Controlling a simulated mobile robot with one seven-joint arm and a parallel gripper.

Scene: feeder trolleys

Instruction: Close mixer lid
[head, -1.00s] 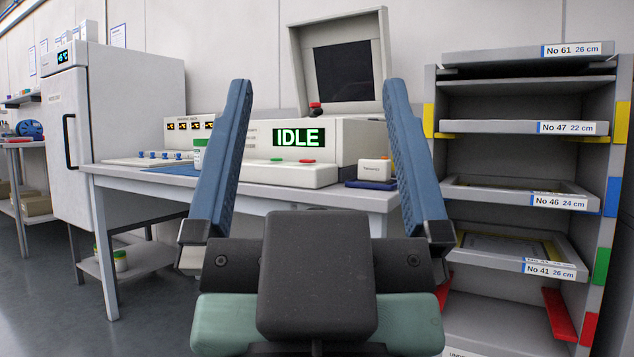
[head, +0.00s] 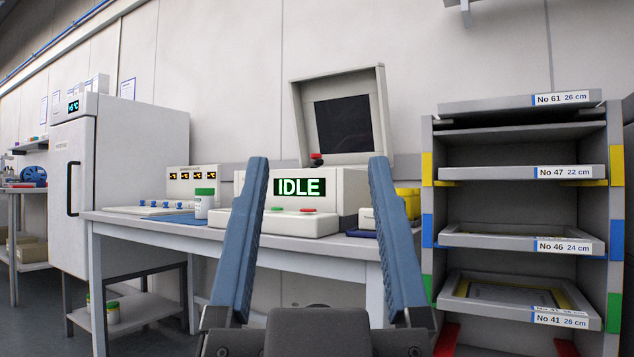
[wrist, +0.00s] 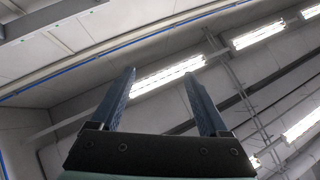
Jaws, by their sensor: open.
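The mixer (head: 350,190) stands on the bench with a green IDLE display. Its lid (head: 341,115) stands raised and open at the back, with a dark inner panel and a red knob (head: 317,158) at its lower left. My gripper (head: 318,165) is open and empty in front of the mixer, its two blue fingers pointing upward and apart. They cover parts of the mixer's front. In the wrist view the fingers (wrist: 160,80) point at the ceiling with nothing between them.
The bench (head: 160,228) also holds a green-capped jar (head: 204,203) left of the mixer and a yellow container (head: 408,203) at its right. A shelf rack (head: 427,220) with labelled trays stands at the right. A white cabinet (head: 125,165) stands at the left.

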